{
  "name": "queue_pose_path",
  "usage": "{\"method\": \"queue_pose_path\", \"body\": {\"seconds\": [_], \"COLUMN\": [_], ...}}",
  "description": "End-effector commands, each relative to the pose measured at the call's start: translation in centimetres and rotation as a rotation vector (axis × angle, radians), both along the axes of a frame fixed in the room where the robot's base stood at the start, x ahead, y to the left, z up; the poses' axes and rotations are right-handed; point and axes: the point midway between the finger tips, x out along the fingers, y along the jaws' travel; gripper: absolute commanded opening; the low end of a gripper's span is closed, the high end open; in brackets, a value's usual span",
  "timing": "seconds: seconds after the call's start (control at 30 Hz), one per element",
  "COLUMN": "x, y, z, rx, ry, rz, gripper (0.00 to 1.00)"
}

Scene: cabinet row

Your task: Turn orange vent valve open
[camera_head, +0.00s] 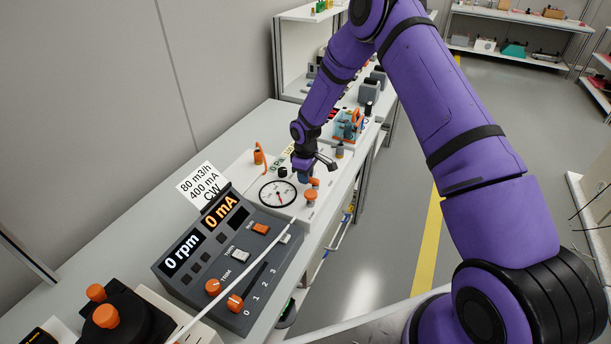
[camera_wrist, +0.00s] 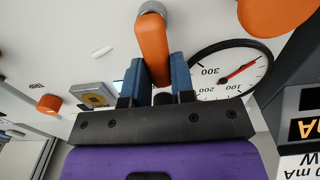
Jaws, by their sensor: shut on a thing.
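An orange valve handle (camera_wrist: 152,48) with a grey metal end stands in the wrist view, between the two blue fingers of my gripper (camera_wrist: 157,75). The fingers press on it from both sides. In the head view my gripper (camera_head: 304,176) is low over the white panel, just right of the round gauge, and the orange handle (camera_head: 313,182) shows beside its fingertips. The lower part of the handle is hidden by the gripper. No label naming the valve can be read.
The round gauge (camera_head: 278,194) has a red needle. Another orange part (camera_head: 311,195) stands close by, and an orange lever (camera_head: 259,155) is behind the gauge. The dark control box (camera_head: 225,255) reads 0 rpm and 0 mA. Open floor lies right of the bench.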

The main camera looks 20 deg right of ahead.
Motion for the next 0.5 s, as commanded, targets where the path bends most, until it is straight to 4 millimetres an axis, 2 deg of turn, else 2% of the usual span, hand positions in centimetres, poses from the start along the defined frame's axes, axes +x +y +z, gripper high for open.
{"method": "queue_pose_path", "body": {"seconds": [0.1,0.13,0.2,0.23,0.5], "x": [0.06,0.06,0.06,0.06,0.02], "y": [-0.02,-0.02,-0.01,-0.01,-0.01], "z": [0.07,0.07,0.06,0.06,0.07], "rx": [-0.001,-0.001,0.0,-0.001,-0.001], "ry": [-0.002,-0.002,-0.001,-0.001,-0.001], "rz": [0.002,0.002,0.002,0.002,0.0], "gripper": [0.0,0.28,0.44,0.49,0.49]}}
